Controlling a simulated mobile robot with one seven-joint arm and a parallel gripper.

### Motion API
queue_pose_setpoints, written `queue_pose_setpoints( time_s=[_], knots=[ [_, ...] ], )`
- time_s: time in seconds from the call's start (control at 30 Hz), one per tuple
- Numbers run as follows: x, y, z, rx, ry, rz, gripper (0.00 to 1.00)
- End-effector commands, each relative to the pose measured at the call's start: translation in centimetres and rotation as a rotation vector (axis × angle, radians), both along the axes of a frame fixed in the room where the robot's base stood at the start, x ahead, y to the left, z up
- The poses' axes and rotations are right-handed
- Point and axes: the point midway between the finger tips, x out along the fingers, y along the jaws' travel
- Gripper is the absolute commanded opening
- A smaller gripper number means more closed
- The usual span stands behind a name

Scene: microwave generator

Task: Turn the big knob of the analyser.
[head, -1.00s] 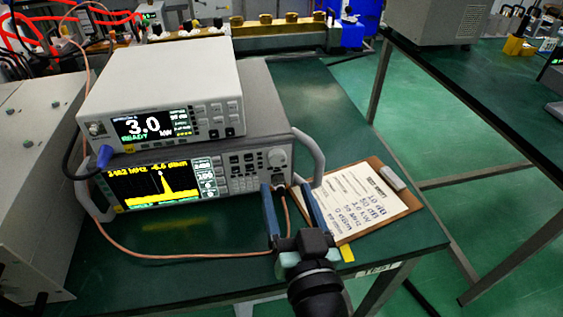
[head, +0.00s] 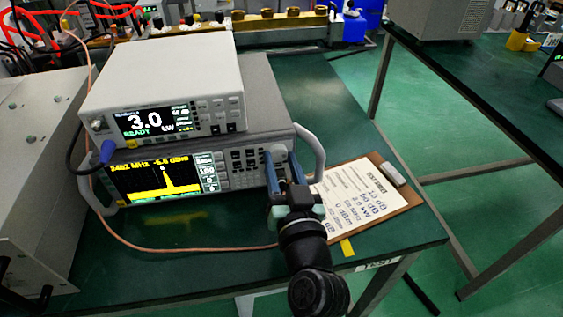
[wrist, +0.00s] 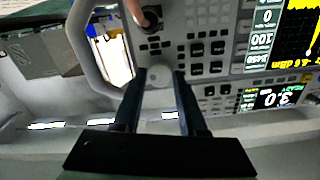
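The analyser (head: 237,182) is the grey lower instrument with a yellow spectrum trace on its screen. Its big round knob (head: 277,153) is at the right end of the front panel. In the wrist view the pale knob (wrist: 158,77) shows between my two fingertips. My gripper (head: 282,160) is at the analyser's front right, with a blue finger on either side of the knob. A narrow gap shows between each finger and the knob in the wrist view, so the gripper looks open. The knob's lower part is partly hidden in the head view.
A light-grey power unit (head: 165,82) reading 3.0 kW sits on the analyser. The analyser's right handle (head: 316,155) stands close beside my gripper. A clipboard (head: 362,200) lies to the right on the green table (head: 180,255). A copper cable (head: 190,249) runs in front.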

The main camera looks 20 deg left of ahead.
Motion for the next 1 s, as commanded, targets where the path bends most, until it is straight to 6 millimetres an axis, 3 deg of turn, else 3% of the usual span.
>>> queue_pose_setpoints(
  time_s=[0.03, 0.17, 0.57, 1.0],
  knots=[
    [-0.02, -0.01, 0.0, 0.0, 0.0, 0.0, 0.23],
    [-0.02, -0.01, 0.0, 0.0, 0.0, 0.0, 0.0],
    [-0.01, -0.06, 0.06, 0.039, 0.026, -0.001, 0.0],
    [0.01, -0.08, 0.17, 0.311, 0.211, -0.001, 0.0]
  ],
)
